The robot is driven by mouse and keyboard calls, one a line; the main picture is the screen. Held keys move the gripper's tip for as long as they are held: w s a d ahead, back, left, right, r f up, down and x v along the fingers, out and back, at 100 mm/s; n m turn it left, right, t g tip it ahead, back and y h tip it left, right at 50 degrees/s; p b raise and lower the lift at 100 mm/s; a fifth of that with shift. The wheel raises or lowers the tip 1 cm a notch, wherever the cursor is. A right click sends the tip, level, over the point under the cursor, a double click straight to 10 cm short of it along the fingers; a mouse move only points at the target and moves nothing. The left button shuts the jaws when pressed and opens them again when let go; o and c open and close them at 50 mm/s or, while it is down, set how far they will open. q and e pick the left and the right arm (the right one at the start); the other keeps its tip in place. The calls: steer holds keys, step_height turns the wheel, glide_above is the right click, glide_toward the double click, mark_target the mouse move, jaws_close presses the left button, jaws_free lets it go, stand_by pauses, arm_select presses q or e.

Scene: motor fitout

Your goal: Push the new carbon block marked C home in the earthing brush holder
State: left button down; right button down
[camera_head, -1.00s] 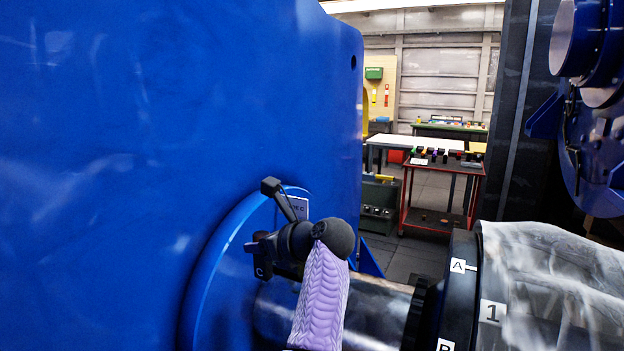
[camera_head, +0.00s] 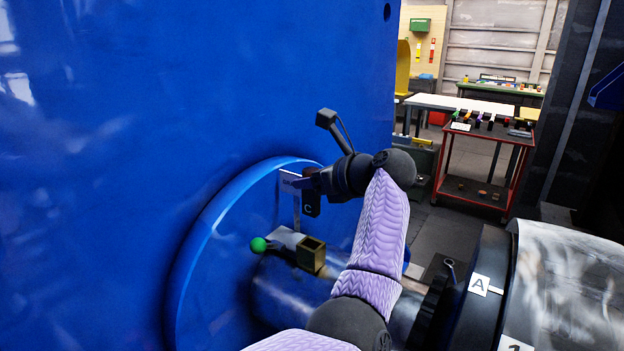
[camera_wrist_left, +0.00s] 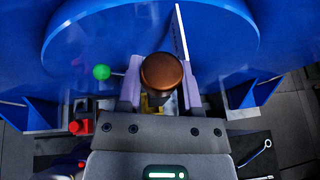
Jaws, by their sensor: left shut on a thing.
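The dark carbon block marked C (camera_head: 311,209) is in my left gripper (camera_head: 308,188), held above the brass earthing brush holder (camera_head: 312,254). A gap shows between the block and the holder's open square top in the head view. A lever with a green ball (camera_head: 258,244) lies to the left of the holder. In the left wrist view a copper-coloured round end (camera_wrist_left: 162,72) sits between the two fingers of my left gripper (camera_wrist_left: 160,85), and the green ball (camera_wrist_left: 101,72) is to its left. The holder is mostly hidden there. My right gripper is not in view.
The blue motor end face (camera_head: 130,120) fills the left. A red trolley (camera_head: 477,165) with several small blocks stands in the right background.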

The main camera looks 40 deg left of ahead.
mark_target(317, 211)
arm_select(q)
steer(key=shift+f+b, duration=2.25)
steer(key=shift+f, duration=0.65)
steer(key=shift+b, duration=0.45)
steer(key=shift+f+b, duration=0.35)
steer(key=shift+f, duration=0.05)
steer(key=shift+f+b, duration=1.85)
steer(key=shift+f, duration=0.55)
steer(key=shift+c, duration=1)
jaws_free()
step_height(317, 211, up, 10)
steer(key=shift+p, duration=0.65)
